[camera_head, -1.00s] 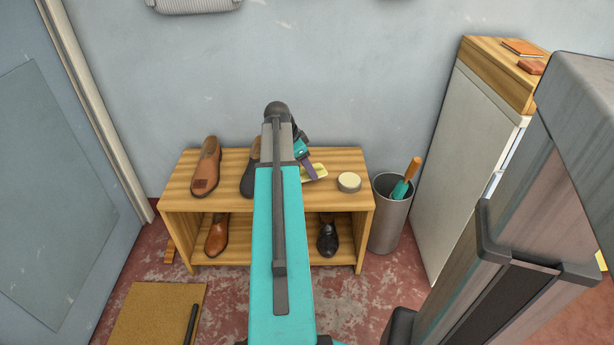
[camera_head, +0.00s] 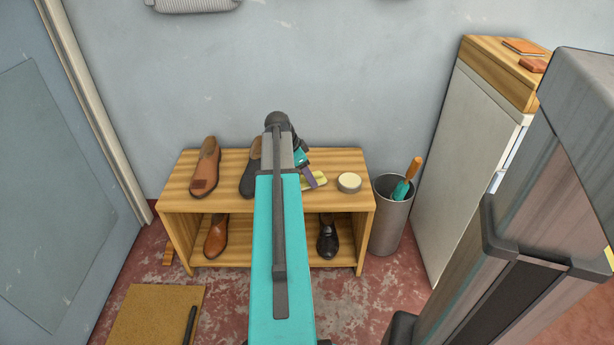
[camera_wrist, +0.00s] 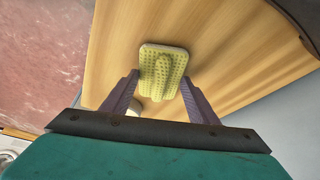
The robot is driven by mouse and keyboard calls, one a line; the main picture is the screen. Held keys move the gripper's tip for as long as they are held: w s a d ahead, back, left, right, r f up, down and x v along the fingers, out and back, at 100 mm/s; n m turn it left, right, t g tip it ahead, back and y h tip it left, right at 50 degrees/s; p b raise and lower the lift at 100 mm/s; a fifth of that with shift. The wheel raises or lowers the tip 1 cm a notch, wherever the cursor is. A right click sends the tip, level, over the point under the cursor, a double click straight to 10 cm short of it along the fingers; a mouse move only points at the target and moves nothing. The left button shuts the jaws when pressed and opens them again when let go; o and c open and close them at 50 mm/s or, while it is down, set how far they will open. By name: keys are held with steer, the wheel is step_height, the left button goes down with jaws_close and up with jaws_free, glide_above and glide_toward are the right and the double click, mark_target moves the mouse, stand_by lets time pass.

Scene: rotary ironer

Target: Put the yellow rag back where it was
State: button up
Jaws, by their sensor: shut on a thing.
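The yellow rag (camera_head: 320,181) is at the top board of the wooden shoe bench (camera_head: 330,160), left of a round pale tin (camera_head: 349,183). In the wrist view the rag (camera_wrist: 163,62) is a dimpled yellow square with a raised ridge in its middle. My gripper (camera_wrist: 161,84) is shut on this ridge, its purple fingers on either side. In the head view my arm hides part of the rag and most of my gripper (camera_head: 312,180). I cannot tell whether the rag touches the board or hangs just above it.
A brown shoe (camera_head: 206,168) and a dark shoe (camera_head: 250,175) stand on the bench top, left of my gripper. More shoes stand on the lower shelf. A grey bin (camera_head: 391,215) is right of the bench. The bench top's right end is clear around the tin.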

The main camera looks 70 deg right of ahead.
steer(key=shift+f, duration=0.15)
steer(key=o, duration=0.9)
steer(key=shift+o, duration=0.2)
steer(key=p+v, duration=0.3)
steer(key=v, duration=0.9)
steer(key=shift+s, duration=0.1)
